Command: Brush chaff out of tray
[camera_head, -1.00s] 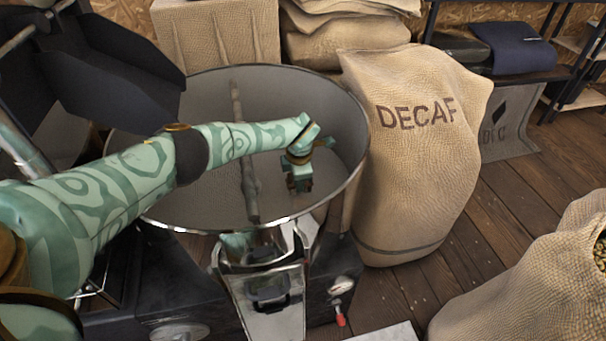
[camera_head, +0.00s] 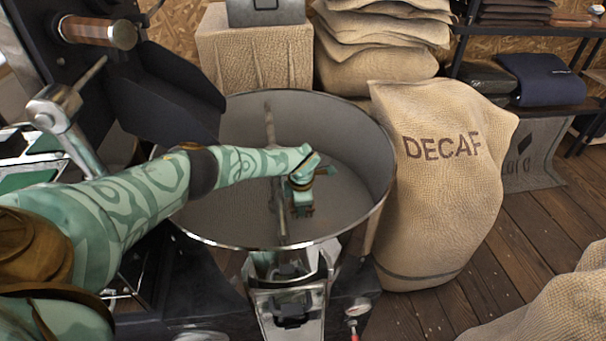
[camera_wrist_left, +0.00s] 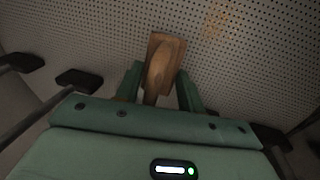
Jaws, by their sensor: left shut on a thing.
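The tray (camera_head: 345,150) is a wide round metal drum with a tall wall, in the middle of the head view. My left gripper (camera_head: 302,208) reaches down inside it, beside the central stirring bar (camera_head: 270,128). In the left wrist view my left gripper (camera_wrist_left: 158,88) is shut on a wooden brush (camera_wrist_left: 163,62), which lies between its two green fingers over the tray's perforated floor (camera_wrist_left: 100,35). The brush's bristles are hidden. A faint tan patch on the floor, possibly chaff (camera_wrist_left: 215,22), shows beyond the brush. My right gripper is not in view.
Dark paddles (camera_wrist_left: 78,78) stand close at the left of the wrist view. A metal chute (camera_head: 290,295) is at the tray's front. A DECAF sack (camera_head: 435,190) stands close against its right. A dark hopper part (camera_head: 165,95) overhangs its left back.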

